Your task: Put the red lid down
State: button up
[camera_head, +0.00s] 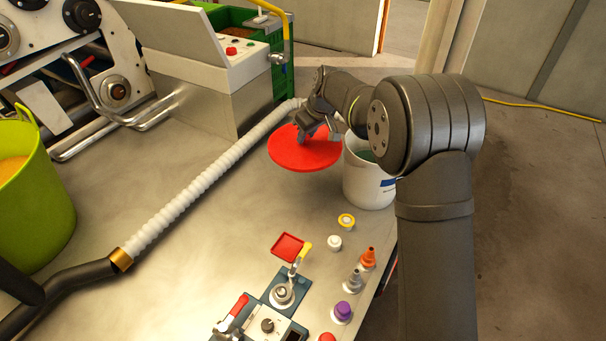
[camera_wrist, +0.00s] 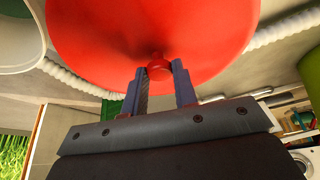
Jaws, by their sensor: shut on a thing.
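The red lid (camera_head: 290,154) is a round disc with a small knob in its middle. My gripper (camera_head: 310,135) is shut on this knob from above in the head view. The lid looks held above the metal table, left of the white bucket (camera_head: 368,178), and overlaps the bucket's edge in the picture. In the wrist view, the two fingers of my gripper (camera_wrist: 160,82) close on the knob, and the red lid (camera_wrist: 150,35) fills the upper middle. Part of the white bucket (camera_wrist: 20,35) shows at the upper left there.
A white ribbed hose (camera_head: 195,187) crosses the table (camera_head: 200,260) left of the lid. A lime-green bucket (camera_head: 30,210) stands at the far left. A grey control box (camera_head: 205,75) stands behind. Small knobs, levers and a red square tray (camera_head: 289,247) sit in front. Bare table lies between hose and tray.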

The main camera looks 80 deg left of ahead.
jog(key=w+a+f+m+t, duration=0.2)
jog(key=a+f+m, duration=0.3)
jog(key=a+f, duration=0.7)
jog(key=shift+y, duration=0.4)
jog(key=f, duration=1)
jog(key=shift+d+f, duration=0.3)
jog(key=shift+d, duration=0.05)
jog(key=shift+f, duration=0.15)
jog(key=o, duration=1)
jog(key=v, duration=1.2)
